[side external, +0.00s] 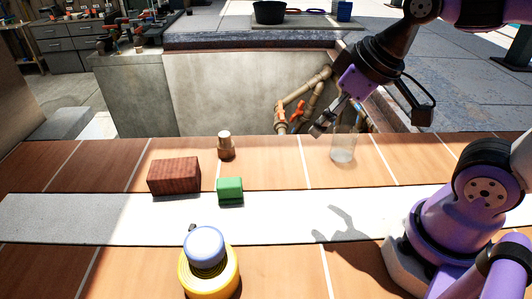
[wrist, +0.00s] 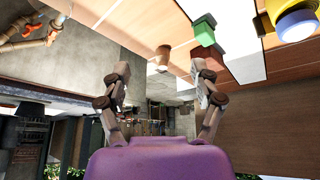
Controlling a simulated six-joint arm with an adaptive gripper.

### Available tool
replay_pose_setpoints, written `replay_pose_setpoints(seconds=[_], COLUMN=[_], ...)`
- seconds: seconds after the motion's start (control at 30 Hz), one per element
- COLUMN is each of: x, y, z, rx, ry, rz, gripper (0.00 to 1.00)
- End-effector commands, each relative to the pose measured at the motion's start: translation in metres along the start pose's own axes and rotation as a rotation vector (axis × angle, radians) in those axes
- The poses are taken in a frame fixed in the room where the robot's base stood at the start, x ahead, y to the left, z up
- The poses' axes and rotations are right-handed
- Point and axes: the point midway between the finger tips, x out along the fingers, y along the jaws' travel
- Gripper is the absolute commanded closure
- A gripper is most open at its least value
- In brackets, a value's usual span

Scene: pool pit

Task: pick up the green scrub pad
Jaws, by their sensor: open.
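The green scrub pad (side external: 230,190) is a small green block on the pale strip of the tiled surface, just right of a dark red-brown brick (side external: 174,176). In the wrist view the green pad (wrist: 204,34) shows at the upper right, beside the brick (wrist: 212,59). My gripper (side external: 372,118) is in the air to the right of the pad and farther back, near the pit edge. Its fingers are apart with nothing between them. The wrist view also shows the spread fingers of my gripper (wrist: 160,72), with the pad outside the gap, above and to its right.
A small brown pot with a pale top (side external: 226,146) stands behind the pad. A clear glass (side external: 343,150) stands below my gripper. A yellow object with a blue top (side external: 206,249) is in front. Pipes (side external: 307,88) rise in the pit. The pale strip right of the pad is clear.

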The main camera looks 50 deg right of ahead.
Motion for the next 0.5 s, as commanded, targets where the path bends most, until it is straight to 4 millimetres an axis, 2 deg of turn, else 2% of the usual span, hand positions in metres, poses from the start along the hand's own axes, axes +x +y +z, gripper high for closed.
replay_pose_setpoints(seconds=[0.1,0.23,0.4,0.5], x=[0.024,0.058,0.094,0.106], y=[-0.017,-0.039,-0.063,-0.07], z=[-0.026,-0.051,-0.066,-0.068], rx=[-0.187,-0.399,-0.583,-0.632], ry=[-0.042,-0.063,-0.065,-0.064], rz=[-0.076,-0.177,-0.281,-0.312], gripper=[0.27,0.27,0.27,0.27])
